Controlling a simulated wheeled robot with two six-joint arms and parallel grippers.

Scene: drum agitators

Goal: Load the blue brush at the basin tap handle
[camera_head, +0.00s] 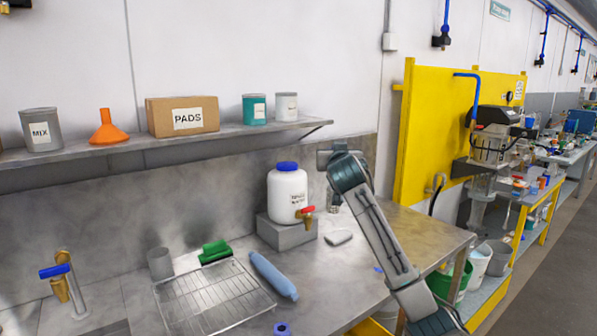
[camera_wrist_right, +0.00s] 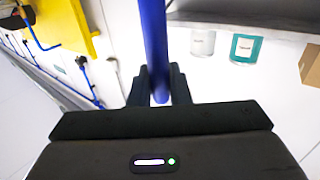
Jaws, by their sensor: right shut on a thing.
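My right gripper (camera_wrist_right: 158,78) is shut on a straight dark blue shaft (camera_wrist_right: 155,40), apparently the blue brush. No bristles show, and its far end is cut off at the top of the right wrist view. In the head view my right arm reaches up from the lower right, past the white jug, and the held shaft cannot be made out there. The basin tap (camera_head: 62,284) is brass, at the lower left. My left gripper is not in view.
A white jug (camera_head: 287,195) with a red-handled tap stands on a grey block. A wire rack (camera_head: 212,300), a pale blue cylinder (camera_head: 272,275) and a green brush-like block (camera_head: 214,252) lie on the metal counter (camera_head: 340,275). A shelf (camera_head: 240,132) with cans and a box runs above.

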